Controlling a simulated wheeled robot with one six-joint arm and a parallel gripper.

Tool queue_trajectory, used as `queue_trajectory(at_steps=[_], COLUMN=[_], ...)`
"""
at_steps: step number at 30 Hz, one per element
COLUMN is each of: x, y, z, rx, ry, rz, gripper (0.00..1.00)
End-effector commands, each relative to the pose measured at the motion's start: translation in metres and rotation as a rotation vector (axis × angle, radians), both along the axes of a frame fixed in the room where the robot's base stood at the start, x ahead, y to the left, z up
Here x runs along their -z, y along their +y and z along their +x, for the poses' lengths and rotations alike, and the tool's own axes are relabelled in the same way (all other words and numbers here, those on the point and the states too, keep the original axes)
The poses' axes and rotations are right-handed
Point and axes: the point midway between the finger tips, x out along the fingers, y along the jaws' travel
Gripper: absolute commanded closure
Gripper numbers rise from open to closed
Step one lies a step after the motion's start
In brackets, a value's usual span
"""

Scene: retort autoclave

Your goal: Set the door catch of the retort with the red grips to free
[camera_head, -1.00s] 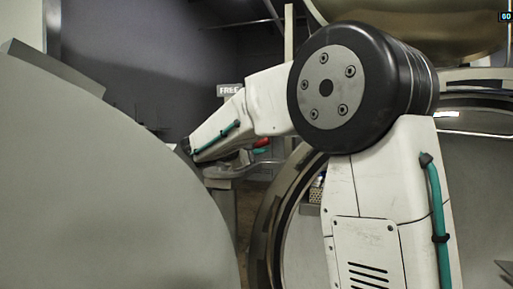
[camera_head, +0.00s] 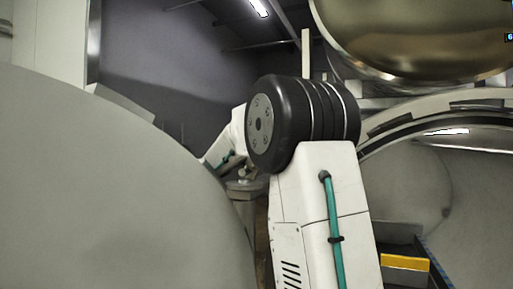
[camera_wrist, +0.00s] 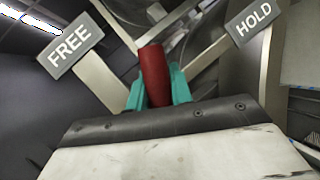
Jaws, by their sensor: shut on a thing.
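In the wrist view, my gripper (camera_wrist: 158,90) has its teal fingers closed on a red grip (camera_wrist: 153,68). The grip stands upright in the picture between the fingers, and what it joins to below is hidden by the gripper body. A grey FREE sign (camera_wrist: 70,46) on a post is to the left of the grip. A grey HOLD sign (camera_wrist: 253,20) on a post is to the right. The grip lies between the two signs. In the head view, my arm hides the gripper, the red grip and both signs.
In the head view, a large grey rounded door (camera_head: 95,190) fills the left. An open round vessel mouth (camera_head: 420,190) is at the right, with a yellow-edged part (camera_head: 404,262) inside it. A shiny domed shell (camera_head: 410,35) hangs above. A short grey post (camera_head: 245,190) stands behind my arm.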

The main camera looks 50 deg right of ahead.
Motion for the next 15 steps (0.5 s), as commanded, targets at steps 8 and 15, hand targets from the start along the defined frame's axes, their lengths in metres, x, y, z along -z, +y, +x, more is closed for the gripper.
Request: queue_trajectory(at_steps=[8,15], x=[-0.0040,-0.0046], y=[0.0022,0.0030], z=[0.0081,0.0095], rx=[-0.001,0.000], ry=[0.074,0.088], rz=[-0.026,-0.031], gripper=[1.00,1.00])
